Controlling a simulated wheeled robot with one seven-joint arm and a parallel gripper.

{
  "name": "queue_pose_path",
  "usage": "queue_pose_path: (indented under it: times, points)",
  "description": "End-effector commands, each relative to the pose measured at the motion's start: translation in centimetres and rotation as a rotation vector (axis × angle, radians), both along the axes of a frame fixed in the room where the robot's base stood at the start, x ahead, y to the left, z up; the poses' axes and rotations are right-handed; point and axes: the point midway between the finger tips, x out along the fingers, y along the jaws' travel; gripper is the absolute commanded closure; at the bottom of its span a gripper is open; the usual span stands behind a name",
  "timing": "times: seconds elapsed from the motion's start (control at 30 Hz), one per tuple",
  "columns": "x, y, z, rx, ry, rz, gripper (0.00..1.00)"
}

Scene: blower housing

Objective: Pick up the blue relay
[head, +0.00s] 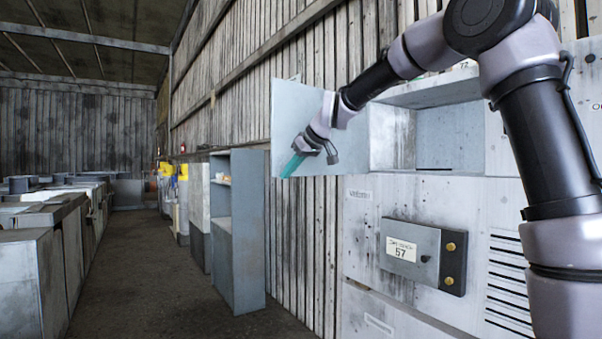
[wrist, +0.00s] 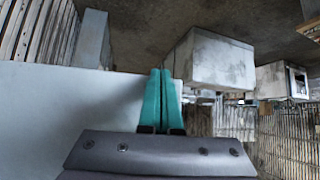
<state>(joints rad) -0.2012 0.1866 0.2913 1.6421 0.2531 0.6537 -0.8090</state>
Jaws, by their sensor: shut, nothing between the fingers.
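My gripper (head: 292,165) is in front of an open pale grey door panel (head: 290,115) in the head view, left of an open compartment (head: 445,138) in a white cabinet. Its teal fingers (wrist: 161,98) lie side by side, closed, with nothing between them in the wrist view. The door panel also fills the left of the wrist view (wrist: 60,110). I see no blue relay in either view. The part of the compartment I can see looks empty, and my arm hides some of the cabinet above it.
Below the compartment, a grey box labelled 57 (head: 411,255) with brass knobs sticks out of the cabinet front. A grey-blue shelf unit (head: 237,230) stands along the wall. Grey cabinets (head: 35,280) line the left side. The floor aisle (head: 140,270) between is clear.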

Motion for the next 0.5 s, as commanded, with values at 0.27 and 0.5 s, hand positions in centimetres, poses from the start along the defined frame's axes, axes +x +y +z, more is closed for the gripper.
queue_pose_path:
  times: [0.27,0.5]
  points:
    - [5.9,5.2,-0.2,-0.001,0.003,-0.086,1.00]
    - [9.9,7.5,-0.1,0.000,0.001,-0.208,1.00]
